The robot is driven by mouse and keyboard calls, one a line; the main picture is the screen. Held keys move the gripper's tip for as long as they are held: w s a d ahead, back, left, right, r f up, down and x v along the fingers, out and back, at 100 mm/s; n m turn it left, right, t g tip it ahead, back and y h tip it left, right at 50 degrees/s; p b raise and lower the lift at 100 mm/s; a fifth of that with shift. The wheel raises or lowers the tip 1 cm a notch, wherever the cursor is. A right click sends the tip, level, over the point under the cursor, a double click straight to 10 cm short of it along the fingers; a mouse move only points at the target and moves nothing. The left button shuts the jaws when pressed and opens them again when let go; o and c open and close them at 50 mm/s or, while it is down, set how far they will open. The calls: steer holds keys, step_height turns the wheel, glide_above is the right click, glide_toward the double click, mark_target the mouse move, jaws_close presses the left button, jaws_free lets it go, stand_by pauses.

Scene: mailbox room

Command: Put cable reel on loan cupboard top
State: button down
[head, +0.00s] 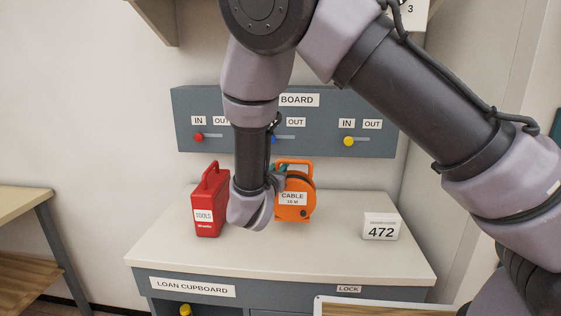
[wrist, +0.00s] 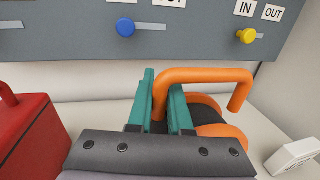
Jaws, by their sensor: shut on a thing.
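The orange cable reel (head: 294,211), labelled CABLE, is upright at the loan cupboard top (head: 320,250), towards the back middle. Its base looks to be on or very near the surface; I cannot tell contact for sure. My gripper (head: 279,172) is at the reel's left side. In the wrist view, the teal fingers of my gripper (wrist: 163,88) are shut on the left end of the reel's orange handle (wrist: 205,76). The lower part of the reel is hidden there by my gripper's body.
A red tools box (head: 207,215) stands close left of my gripper. A white 472 block (head: 381,227) stands at the right. A grey board (head: 185,135) with coloured knobs is on the wall behind. The front of the cupboard top is clear.

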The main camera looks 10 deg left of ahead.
steer(key=shift+f, duration=2.2)
steer(key=c, duration=0.8)
jaws_free()
steer(key=shift+s, duration=0.1)
steer(key=shift+c, duration=0.2)
